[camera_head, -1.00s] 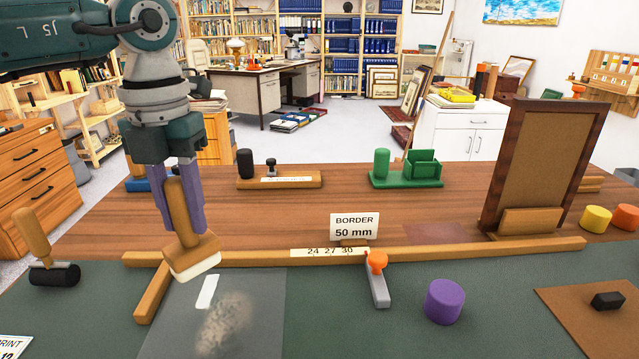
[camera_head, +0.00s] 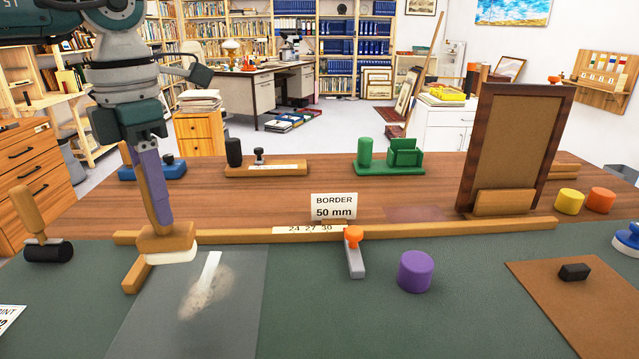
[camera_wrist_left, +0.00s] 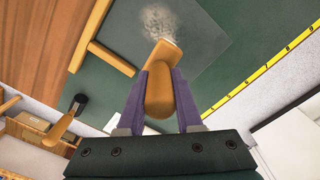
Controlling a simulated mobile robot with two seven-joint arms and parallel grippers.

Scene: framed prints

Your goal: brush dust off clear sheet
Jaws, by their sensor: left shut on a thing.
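My left gripper (camera_head: 163,215) is shut on the wooden handle of a brush (camera_head: 165,239). The brush has a wooden head with white bristles and shows in the left wrist view too (camera_wrist_left: 160,97). It is at the far left part of the clear sheet (camera_head: 228,335); I cannot tell whether the bristles touch it. A pale dust patch (camera_head: 205,295) lies on the sheet, right of and nearer than the brush. The dust also shows in the wrist view (camera_wrist_left: 168,22). A white strip on the sheet runs into the dust; its nature is unclear. My right gripper is not in view.
A wooden rail (camera_head: 420,230) runs behind the sheet, with an orange-knobbed grey clamp (camera_head: 354,254). A purple cylinder (camera_head: 415,272) stands to the right. A black roller (camera_head: 45,248) is at left. A framed board (camera_head: 517,145) stands at back right.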

